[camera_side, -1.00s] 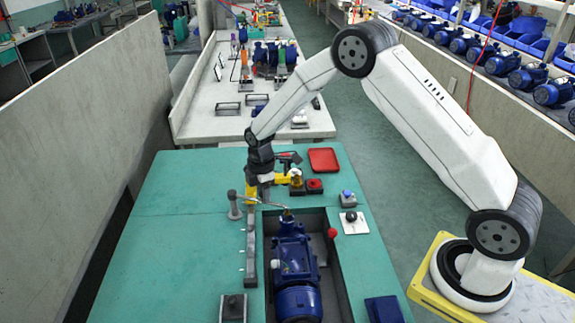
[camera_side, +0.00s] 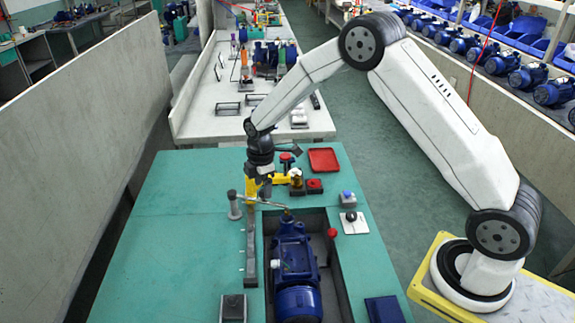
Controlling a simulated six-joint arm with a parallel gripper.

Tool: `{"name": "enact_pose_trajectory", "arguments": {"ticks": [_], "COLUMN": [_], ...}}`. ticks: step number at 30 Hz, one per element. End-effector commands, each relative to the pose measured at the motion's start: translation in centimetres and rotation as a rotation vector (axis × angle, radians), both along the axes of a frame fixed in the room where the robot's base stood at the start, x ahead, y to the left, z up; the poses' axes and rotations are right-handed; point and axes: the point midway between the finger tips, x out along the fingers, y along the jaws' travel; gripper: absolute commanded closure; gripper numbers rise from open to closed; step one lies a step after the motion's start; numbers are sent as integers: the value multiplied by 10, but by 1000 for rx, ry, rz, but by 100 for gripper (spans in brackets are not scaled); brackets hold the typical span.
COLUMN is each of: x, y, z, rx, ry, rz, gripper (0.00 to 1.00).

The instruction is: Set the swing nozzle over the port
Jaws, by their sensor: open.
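The swing nozzle has a grey post (camera_side: 234,207) on the left of the green bench and a thin metal arm (camera_side: 262,203) reaching right. Its tip ends at the upper end of the blue pump (camera_side: 294,255), where the port is. The tip appears over the port, but the port is too small to tell exact alignment. My gripper (camera_side: 263,178) points down just above the thin arm, beside a yellow part (camera_side: 252,189). It is open; its fingertips are small and partly lost against the yellow part. It appears apart from the nozzle arm.
The pump lies in a dark recessed tray (camera_side: 336,285). A red tray (camera_side: 323,159), a red button box (camera_side: 315,186), a blue-topped block (camera_side: 348,199) and a white plate with a black knob (camera_side: 354,222) stand to the right. A grey rail (camera_side: 250,245) runs left of the pump.

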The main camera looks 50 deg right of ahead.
Motion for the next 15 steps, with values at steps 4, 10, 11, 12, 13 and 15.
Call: {"name": "enact_pose_trajectory", "arguments": {"ticks": [4,10,11,12,13,15], "x": [0,1,0,0,0,0], "y": [0,0,0,0,0,0], "z": [21,44,46,49,51,53], "rx": [0,0,-1,-1,-1,-1], "ry": [-3,-3,-2,-2,-2,-2], "rz": [0,0,1,1,1,1], "gripper": [25,25,25,25,25,25]}}
